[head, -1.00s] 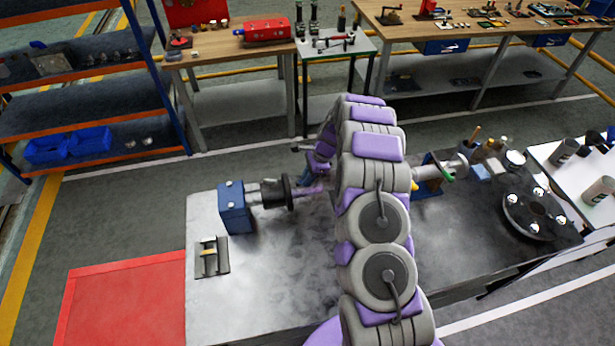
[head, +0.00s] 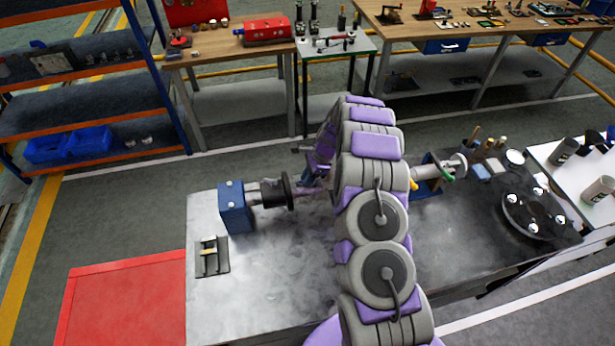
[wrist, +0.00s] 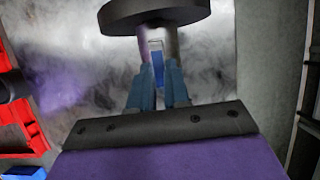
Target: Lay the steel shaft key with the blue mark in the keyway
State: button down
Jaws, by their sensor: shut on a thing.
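In the wrist view, my gripper (wrist: 158,88) is shut on the steel shaft key, whose blue mark (wrist: 158,68) shows between the fingers. The key's pale far end lies close to the black disc (wrist: 155,14). I cannot tell whether the key touches the shaft, and I cannot make out the keyway. In the head view, the disc (head: 277,193) sits on a shaft that comes out of a blue bearing block (head: 235,208). The end of my arm is just right of the disc. My arm hides the fingers and the key there.
A small dark holder (head: 212,258) with a yellowish bar lies on the bench top (head: 255,290). Right of my arm are a second shaft (head: 440,168) and a round flange (head: 535,215). The front left of the bench is mostly clear.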

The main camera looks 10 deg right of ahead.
jog(key=shift+r, duration=0.1)
jog(key=shift+r+p, duration=0.25)
jog(key=shift+p, duration=0.05)
jog(key=shift+w+a+p, duration=0.1)
jog(key=shift+p, duration=0.35)
dwell(1.6)
jog(key=shift+f, duration=0.45)
dwell(0.3)
jog(key=shift+r, duration=0.1)
jog(key=shift+r, duration=0.35)
jog(key=c, duration=1)
grip_release()
